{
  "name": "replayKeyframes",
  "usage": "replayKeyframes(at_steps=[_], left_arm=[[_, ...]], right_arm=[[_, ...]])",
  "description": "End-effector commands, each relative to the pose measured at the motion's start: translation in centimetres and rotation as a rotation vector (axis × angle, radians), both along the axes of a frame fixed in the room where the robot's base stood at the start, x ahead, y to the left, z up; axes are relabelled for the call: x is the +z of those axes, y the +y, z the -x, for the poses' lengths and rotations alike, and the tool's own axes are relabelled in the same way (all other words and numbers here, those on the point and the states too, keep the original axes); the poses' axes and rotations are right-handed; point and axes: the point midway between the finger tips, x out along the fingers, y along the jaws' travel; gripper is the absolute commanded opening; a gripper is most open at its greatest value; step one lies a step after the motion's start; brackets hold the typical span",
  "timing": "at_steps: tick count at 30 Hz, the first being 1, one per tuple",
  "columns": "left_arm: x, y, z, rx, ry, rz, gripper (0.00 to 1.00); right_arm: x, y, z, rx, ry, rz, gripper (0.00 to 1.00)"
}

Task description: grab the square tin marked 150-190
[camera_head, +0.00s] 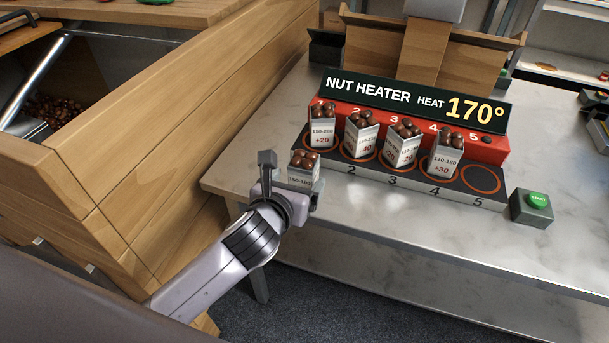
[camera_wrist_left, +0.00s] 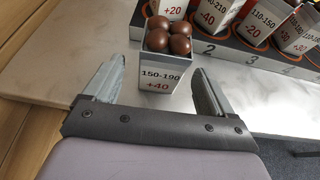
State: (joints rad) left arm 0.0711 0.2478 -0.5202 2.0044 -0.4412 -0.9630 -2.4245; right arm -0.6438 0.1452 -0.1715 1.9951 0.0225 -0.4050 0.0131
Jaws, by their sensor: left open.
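The square tin marked 150-190 (camera_head: 300,180) stands on the counter in front of the nut heater, apart from the row of tins, with brown chestnuts in its top. In the left wrist view the tin (camera_wrist_left: 160,77) shows "150-190" and "+40" on its front. My left gripper (camera_head: 290,178) is open. In the left wrist view its fingers (camera_wrist_left: 152,88) point at the tin, one on either side of its near face. From this view I cannot tell whether either finger touches it. My right gripper is not in view.
The nut heater (camera_head: 414,103) reads 170° and holds several tins on numbered spots; spot 5 (camera_head: 480,179) is empty. A green start button (camera_head: 538,200) stands to its right. A wooden bin (camera_head: 160,120) with nuts is at the left. The grey counter (camera_head: 250,150) is clear left of the tin.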

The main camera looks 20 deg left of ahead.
Motion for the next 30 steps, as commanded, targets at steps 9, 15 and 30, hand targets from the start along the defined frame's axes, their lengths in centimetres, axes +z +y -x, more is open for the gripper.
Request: replayKeyframes(at_steps=[9,15,30], left_arm=[[-1.5,-0.2,-3.8,0.0,0.0,0.003,0.85],[-1.7,-0.2,-4.5,-0.001,0.001,0.003,0.85],[-1.6,-0.2,-4.4,-0.001,-0.001,0.003,0.26]], right_arm=[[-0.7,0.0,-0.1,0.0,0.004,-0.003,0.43],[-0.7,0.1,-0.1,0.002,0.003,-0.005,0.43],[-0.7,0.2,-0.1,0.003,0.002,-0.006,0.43]])
